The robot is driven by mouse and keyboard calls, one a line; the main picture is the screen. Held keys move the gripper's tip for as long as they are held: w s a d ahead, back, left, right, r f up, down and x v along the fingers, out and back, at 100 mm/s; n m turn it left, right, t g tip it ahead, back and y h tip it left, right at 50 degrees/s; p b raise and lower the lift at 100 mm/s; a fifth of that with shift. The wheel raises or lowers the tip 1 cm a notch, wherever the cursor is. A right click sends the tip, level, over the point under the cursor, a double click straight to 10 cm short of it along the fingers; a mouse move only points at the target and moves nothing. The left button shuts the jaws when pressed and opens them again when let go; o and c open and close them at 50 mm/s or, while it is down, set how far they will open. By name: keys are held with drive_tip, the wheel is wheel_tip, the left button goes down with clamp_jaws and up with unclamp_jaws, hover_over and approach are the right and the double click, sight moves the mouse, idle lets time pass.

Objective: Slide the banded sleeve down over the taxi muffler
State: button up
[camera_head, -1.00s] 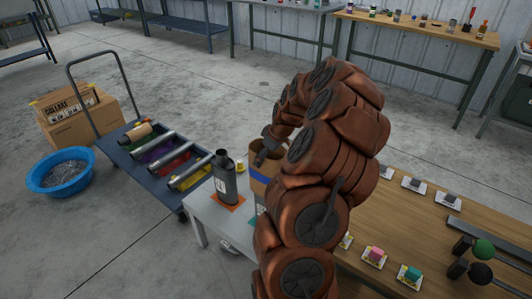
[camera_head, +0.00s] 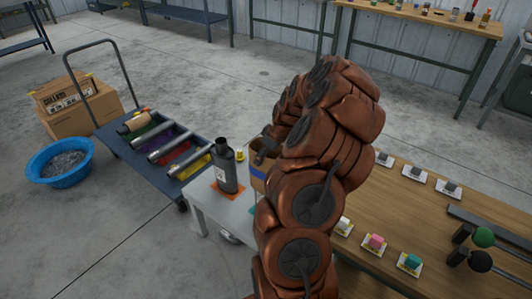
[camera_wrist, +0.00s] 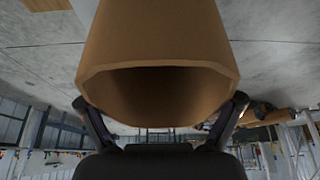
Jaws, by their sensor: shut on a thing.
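The banded sleeve (camera_head: 257,173) is a brown open tube with a blue band, standing roughly upright above the grey table. My gripper (camera_head: 266,150) is shut on it near its top. In the wrist view the sleeve (camera_wrist: 150,45) fills the upper middle, its near end open and dark inside. My gripper's fingers (camera_wrist: 160,101) hold it from both sides. A dark grey muffler (camera_head: 224,170) with a narrow neck and pale label stands upright on an orange mat, left of the sleeve. I cannot tell whether this is the taxi muffler. My arm hides the sleeve's right side and whatever is beneath it.
The grey table (camera_head: 207,208) has a teal patch near the sleeve. A blue cart (camera_head: 128,160) with silver tubes stands left, beside a blue basin (camera_head: 60,163) and a cardboard box (camera_head: 75,104). A wooden bench (camera_head: 395,215) with small blocks is at right.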

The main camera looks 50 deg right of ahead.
drive_tip(key=shift+f+b, duration=1.45)
drive_tip(key=shift+f, duration=0.85)
drive_tip(key=o, duration=1)
drive_tip(key=shift+c, duration=0.2)
drive_tip(key=shift+r, duration=3.95)
